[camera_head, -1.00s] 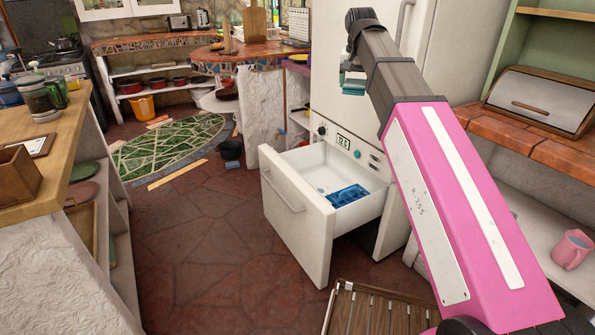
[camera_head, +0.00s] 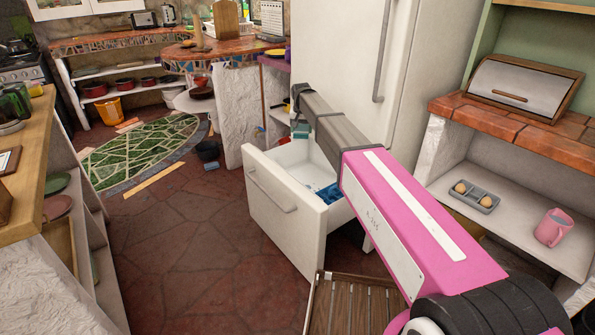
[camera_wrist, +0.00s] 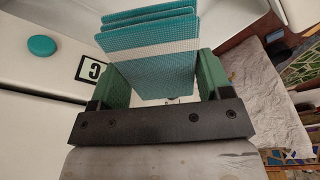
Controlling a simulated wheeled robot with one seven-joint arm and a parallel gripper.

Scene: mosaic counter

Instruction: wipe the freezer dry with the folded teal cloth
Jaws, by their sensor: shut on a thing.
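The freezer is a white pull-out drawer (camera_head: 285,215) at the bottom of the tall white fridge unit (camera_head: 350,60), and it stands open. My gripper (camera_wrist: 153,85) is shut on the folded teal cloth (camera_wrist: 150,45), which stands up in layers between the green finger pads. The cloth shows in the head view as a small teal patch (camera_head: 300,131) above the drawer's back left part. Whether it touches the freezer cannot be told. A blue item (camera_head: 329,192) lies in the drawer, partly hidden by my arm. My arm also covers the control panel.
A slatted wooden piece (camera_head: 352,303) stands in front of the drawer. A shelf at right holds a grey tray with eggs (camera_head: 476,196) and a pink mug (camera_head: 553,228). A wooden counter (camera_head: 40,150) is at left. The stone floor (camera_head: 190,240) between is clear.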

